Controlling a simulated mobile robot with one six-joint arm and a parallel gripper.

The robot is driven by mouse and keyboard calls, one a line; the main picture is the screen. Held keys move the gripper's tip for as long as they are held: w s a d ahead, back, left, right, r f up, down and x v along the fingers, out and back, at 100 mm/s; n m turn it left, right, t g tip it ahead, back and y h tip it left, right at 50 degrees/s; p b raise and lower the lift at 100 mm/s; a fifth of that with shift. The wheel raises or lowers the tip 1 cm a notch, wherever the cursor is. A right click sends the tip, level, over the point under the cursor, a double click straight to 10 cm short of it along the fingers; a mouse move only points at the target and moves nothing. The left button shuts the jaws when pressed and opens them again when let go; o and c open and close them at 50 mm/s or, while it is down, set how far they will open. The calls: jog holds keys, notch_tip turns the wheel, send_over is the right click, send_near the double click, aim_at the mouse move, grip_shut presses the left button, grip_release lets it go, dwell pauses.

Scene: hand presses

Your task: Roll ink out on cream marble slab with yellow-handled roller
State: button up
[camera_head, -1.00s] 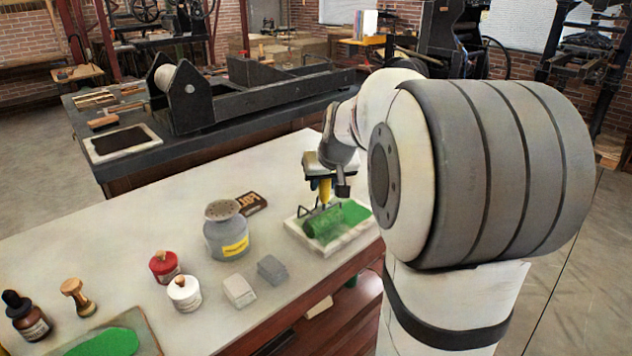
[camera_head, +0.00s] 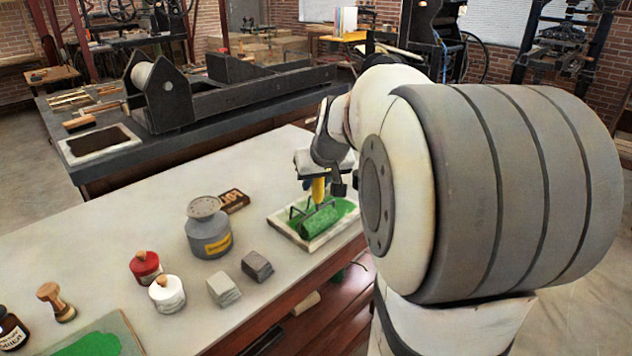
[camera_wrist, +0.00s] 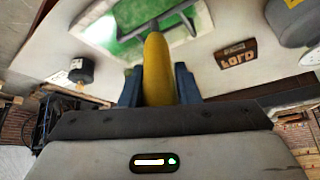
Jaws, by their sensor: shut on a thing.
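The cream marble slab (camera_head: 345,240) lies on the table at the right, with green ink (camera_head: 345,206) spread over part of it. The yellow-handled roller (camera_head: 318,190) stands over it, handle upright, its green-coated drum (camera_head: 318,221) low at the slab's near side. Whether the drum touches the slab is hard to tell. My gripper (camera_head: 312,182) is shut on the yellow handle. In the wrist view the yellow handle (camera_wrist: 158,70) sits between my blue-grey fingers (camera_wrist: 160,85), with the green-inked slab (camera_wrist: 117,20) beyond. My arm hides the slab's right side from the head view.
A grey tin with a yellow label (camera_head: 209,232), a brown type block (camera_head: 233,201) and two grey blocks (camera_head: 223,289) (camera_head: 257,266) stand left of the slab. Red (camera_head: 146,267) and white (camera_head: 167,293) pots are further left. A green-inked slab (camera_head: 95,340) lies at front left.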

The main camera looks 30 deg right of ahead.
jog(key=shift+w+a+p, duration=1.65)
jog(key=shift+w+a, duration=0.2)
jog(key=shift+w, duration=3.2)
jog(key=shift+s+d+b, duration=0.65)
jog(key=shift+s+b, duration=0.1)
jog(key=shift+s, duration=1.1)
jog(key=shift+s+d+b, duration=0.7)
jog(key=shift+s+b, duration=0.1)
jog(key=shift+s, duration=1)
jog(key=shift+s+d+b, duration=0.65)
jog(key=shift+s+b, duration=0.1)
jog(key=shift+s, duration=1.1)
jog(key=shift+r, duration=0.15)
jog(key=shift+r+p, duration=1.5)
jog(key=shift+r, duration=0.45)
